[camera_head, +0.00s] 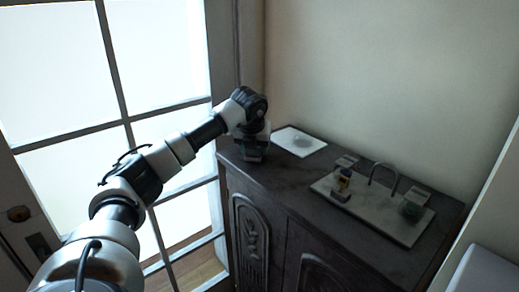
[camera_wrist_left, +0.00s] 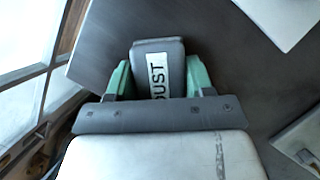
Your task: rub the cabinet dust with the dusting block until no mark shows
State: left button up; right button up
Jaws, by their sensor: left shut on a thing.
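My left gripper (camera_head: 254,155) is over the back left end of the dark cabinet top (camera_head: 283,172). In the left wrist view its two green fingers (camera_wrist_left: 158,82) are shut on a grey dusting block (camera_wrist_left: 174,46) with a white label reading "DUST". I cannot tell whether the block touches the cabinet top. A white panel (camera_head: 286,134) lies just right of the gripper, with a faint grey mark (camera_head: 303,141) on it. The panel's corner also shows in the left wrist view (camera_wrist_left: 284,14), apart from the block. My right gripper is out of view.
A wall stands behind. A glazed door (camera_head: 128,120) is at the left.

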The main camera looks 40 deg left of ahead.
pick_arm(q)
jog(key=shift+w+a+p, duration=0.15)
jog(key=shift+a+p, duration=0.15)
jog(key=shift+a, duration=1)
jog(key=shift+w+a+p, duration=0.15)
jog(key=shift+a+p, duration=0.15)
jog(key=shift+a, duration=1)
jog(key=shift+w+r+p, duration=0.1)
jog(key=shift+r+p, duration=0.5)
jog(key=shift+p, duration=0.05)
notch_tip(320, 180, up, 5)
jog(key=p, duration=0.4)
jog(key=shift+f, duration=0.2)
notch_tip(320, 180, up, 3)
jog(key=shift+r+p, duration=0.1)
jog(key=shift+p, duration=0.45)
